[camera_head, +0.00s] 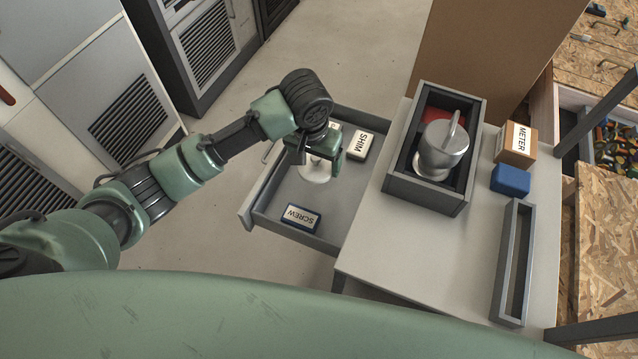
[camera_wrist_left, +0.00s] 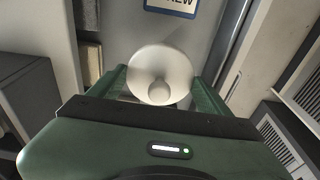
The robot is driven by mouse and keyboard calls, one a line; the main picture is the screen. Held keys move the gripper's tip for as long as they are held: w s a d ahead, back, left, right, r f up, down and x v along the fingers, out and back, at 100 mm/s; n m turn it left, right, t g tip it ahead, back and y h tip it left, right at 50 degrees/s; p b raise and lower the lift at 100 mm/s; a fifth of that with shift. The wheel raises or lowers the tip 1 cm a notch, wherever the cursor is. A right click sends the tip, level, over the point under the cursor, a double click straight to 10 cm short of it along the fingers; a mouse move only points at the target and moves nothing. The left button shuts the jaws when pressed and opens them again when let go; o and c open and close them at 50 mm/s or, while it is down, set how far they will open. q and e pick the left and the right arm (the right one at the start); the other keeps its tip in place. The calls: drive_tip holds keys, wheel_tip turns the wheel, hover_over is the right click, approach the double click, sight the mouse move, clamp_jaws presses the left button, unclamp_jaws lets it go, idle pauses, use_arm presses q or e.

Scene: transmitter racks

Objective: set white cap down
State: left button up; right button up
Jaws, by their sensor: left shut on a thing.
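The white cap (camera_head: 314,171) is a round, pale piece with a small knob, below my left gripper (camera_head: 322,158) in the head view. It also shows in the left wrist view (camera_wrist_left: 160,74), between the two green fingers. My left gripper is shut on the white cap, over the open grey drawer (camera_head: 262,205). I cannot tell whether the cap touches the drawer floor. My right gripper is not in view.
In the drawer lie a SCREW box (camera_head: 301,217) and a SHIM box (camera_head: 359,144). On the bench top (camera_head: 420,258) stand a grey bin (camera_head: 425,193) holding a metal vessel (camera_head: 443,145), a METER box (camera_head: 515,145), a blue block (camera_head: 511,180) and a narrow tray (camera_head: 513,262).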

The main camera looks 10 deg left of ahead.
sight(317, 191)
use_arm(q)
wheel_tip(317, 191, down, 11)
drive_tip(key=shift+r, duration=0.1)
idle(0.3)
drive_tip(key=o, duration=1.4)
drive_tip(key=shift+f, duration=0.2)
drive_tip(key=r, duration=0.4)
drive_tip(key=s+r, duration=0.1)
drive_tip(key=r, duration=0.7)
drive_tip(key=shift+s+a+r, duration=0.1)
drive_tip(key=shift+s+a, duration=0.05)
drive_tip(key=shift+s, duration=0.25)
